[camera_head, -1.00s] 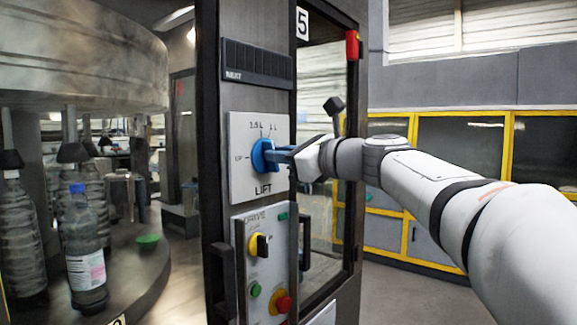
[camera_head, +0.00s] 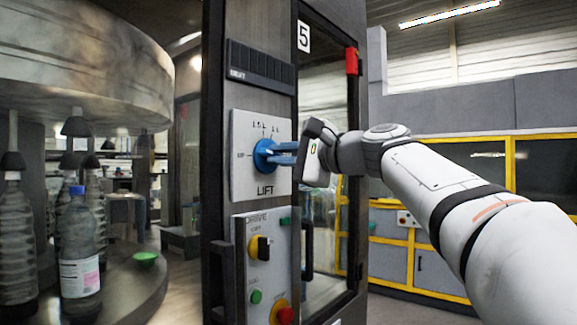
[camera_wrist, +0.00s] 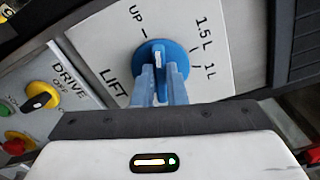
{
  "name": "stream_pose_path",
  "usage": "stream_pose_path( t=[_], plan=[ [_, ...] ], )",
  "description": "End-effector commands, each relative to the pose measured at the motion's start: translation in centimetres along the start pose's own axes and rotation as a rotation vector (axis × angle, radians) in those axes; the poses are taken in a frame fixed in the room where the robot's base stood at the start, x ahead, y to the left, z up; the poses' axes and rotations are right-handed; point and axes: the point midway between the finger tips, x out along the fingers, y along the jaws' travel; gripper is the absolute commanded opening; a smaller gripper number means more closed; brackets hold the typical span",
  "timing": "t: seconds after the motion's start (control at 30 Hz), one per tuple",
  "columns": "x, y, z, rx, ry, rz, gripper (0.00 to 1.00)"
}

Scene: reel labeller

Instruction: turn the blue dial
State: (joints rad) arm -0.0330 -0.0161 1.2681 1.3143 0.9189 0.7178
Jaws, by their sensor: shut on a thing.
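The blue dial (camera_head: 264,155) sits on the white LIFT panel (camera_head: 246,185) of the dark column. In the wrist view the blue dial (camera_wrist: 163,60) shows marks UP, 1.5 L and 1 L around it. The white line on its grip bar lies between the UP mark and the 1.5 L mark. My gripper (camera_head: 280,153) reaches in from the right, its blue fingers shut on the dial's grip bar. In the wrist view my gripper's fingers (camera_wrist: 160,85) stand on both sides of the bar and hide the dial's lower part.
Below is the DRIVE panel (camera_head: 244,230) with a yellow-black switch (camera_head: 259,248), a green button (camera_head: 256,297) and a red button (camera_head: 286,316). A black handle (camera_head: 222,275) juts out beside it. Bottles (camera_head: 80,250) stand on the carousel at left.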

Motion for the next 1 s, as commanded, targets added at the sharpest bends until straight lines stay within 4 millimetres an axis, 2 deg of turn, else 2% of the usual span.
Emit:
stream_pose_path(
  t=[0.2,0.43,1.0],
  plan=[
    [0.03,0.06,0.08,-0.16,-0.002,-0.007,0.0],
    [0.01,-0.04,0.13,-0.271,-0.001,-0.009,0.0],
    [-0.05,-0.25,0.2,-0.33,0.0,-0.01,0.0]
  ],
)
